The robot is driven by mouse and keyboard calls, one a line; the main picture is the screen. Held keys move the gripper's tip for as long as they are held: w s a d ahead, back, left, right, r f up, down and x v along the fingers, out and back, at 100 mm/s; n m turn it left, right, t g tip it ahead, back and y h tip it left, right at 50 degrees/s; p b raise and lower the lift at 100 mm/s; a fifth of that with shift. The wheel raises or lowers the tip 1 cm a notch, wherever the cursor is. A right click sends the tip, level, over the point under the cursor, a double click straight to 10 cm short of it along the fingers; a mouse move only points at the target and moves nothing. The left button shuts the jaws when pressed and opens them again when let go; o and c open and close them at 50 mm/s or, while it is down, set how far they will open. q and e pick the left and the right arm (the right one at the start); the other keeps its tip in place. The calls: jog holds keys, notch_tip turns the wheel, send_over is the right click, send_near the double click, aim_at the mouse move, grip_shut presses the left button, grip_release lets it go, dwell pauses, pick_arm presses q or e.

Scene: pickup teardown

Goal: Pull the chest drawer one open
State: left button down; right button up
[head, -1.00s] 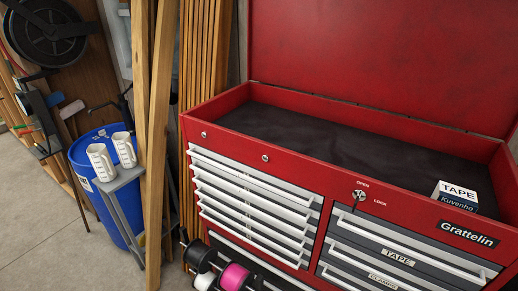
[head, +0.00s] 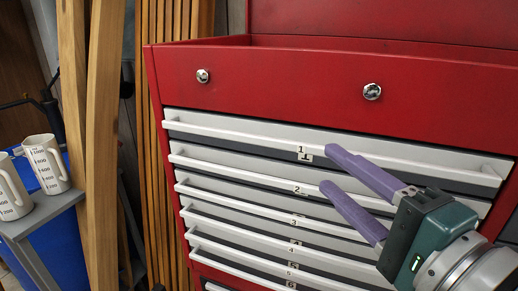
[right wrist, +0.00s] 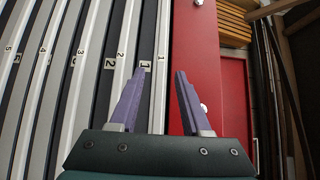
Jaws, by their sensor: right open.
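Chest drawer one (head: 235,134) is the top drawer in the left stack of the red tool chest (head: 290,85). It has a long white bar handle, a label "1", and looks shut, in line with the drawers below. My right gripper (head: 328,168) has purple fingers and is open and empty, reaching in from the right in front of drawers one and two. In the right wrist view, the white bar of drawer one (right wrist: 162,45) shows between the spread fingers (right wrist: 159,73). I cannot tell whether the fingers touch it. My left gripper is not in view.
Drawer two (head: 240,168) and several similar drawers lie below. Two round metal locks (head: 372,92) sit on the red front above. Wooden boards (head: 103,150) lean at the left, beside a grey stand with white measuring jugs (head: 45,162) and a blue bin.

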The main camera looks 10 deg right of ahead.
aim_at(305, 150)
jog(key=w, duration=0.2)
jog(key=w+a, duration=0.1)
jog(key=w, duration=0.4)
jog(key=shift+w+a, duration=0.35)
jog(key=shift+w, duration=0.05)
grip_shut()
dwell(1.0)
